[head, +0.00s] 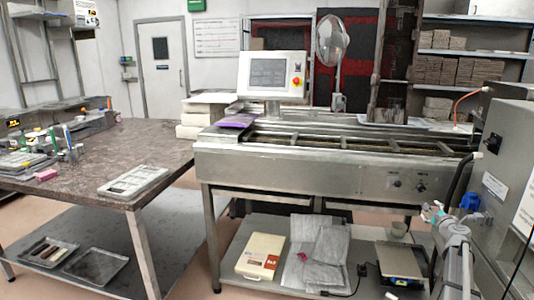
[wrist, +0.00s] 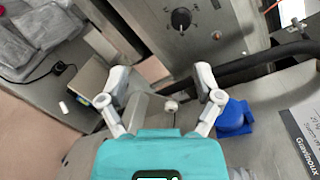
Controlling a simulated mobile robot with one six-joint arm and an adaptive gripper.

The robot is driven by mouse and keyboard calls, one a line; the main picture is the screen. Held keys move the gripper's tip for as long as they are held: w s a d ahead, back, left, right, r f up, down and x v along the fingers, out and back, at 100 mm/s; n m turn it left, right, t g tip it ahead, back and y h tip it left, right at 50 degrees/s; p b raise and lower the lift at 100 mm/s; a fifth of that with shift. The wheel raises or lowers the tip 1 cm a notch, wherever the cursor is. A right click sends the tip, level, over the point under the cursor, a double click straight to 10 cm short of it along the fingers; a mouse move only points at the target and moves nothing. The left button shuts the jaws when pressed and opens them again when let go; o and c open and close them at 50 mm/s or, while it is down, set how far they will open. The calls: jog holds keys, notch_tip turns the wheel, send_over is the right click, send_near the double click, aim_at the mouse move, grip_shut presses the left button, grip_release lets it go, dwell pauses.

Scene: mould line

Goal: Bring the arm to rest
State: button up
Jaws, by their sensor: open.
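My gripper (wrist: 162,78) shows in the wrist view with its two grey fingers spread apart and nothing held between them. Its teal body fills the bottom of that view. In the head view my arm (head: 455,235) stands at the lower right, in front of the steel line and beside the grey machine; the fingers are too small there to make out. The wrist camera looks down past the fingers at the front panel with a black knob (wrist: 180,18).
The grey machine (head: 510,150) stands close on the right, with a black hose and a blue part (wrist: 234,117) near my gripper. The steel conveyor line (head: 280,170) runs across the middle.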

jog(key=s+a+f+n+g+y, duration=0.25)
jog(key=a+n, duration=0.25)
jog(key=a, duration=0.6)
jog(key=s+a+f+n+g+y, duration=0.25)
jog(key=a+f+n, duration=0.2)
jog(key=a, duration=0.65)
jog(key=s+a+f+n+g+y, duration=0.25)
jog(key=a+n, duration=0.35)
jog(key=a, duration=0.5)
jog(key=s+a+f+n+g+h, duration=0.25)
jog(key=s+a+n, duration=0.2)
jog(key=s, duration=0.35)
jog(key=s+a+f+n+g+h, duration=0.1)
jog(key=s+a+f+n+g, duration=0.3)
jog(key=s, duration=0.4)
jog(key=s+a+f+n+g+h, duration=0.1)
jog(key=s+a+n+g+h, duration=0.15)
jog(key=s+a, duration=0.4)
notch_tip(320, 180, up, 18)
jog(key=d+p, duration=0.1)
jog(key=p, duration=1.7)
jog(key=shift+s+d, duration=0.25)
jog(key=shift+d, duration=0.05)
jog(key=shift+r+y, duration=0.1)
jog(key=shift+y, duration=0.15)
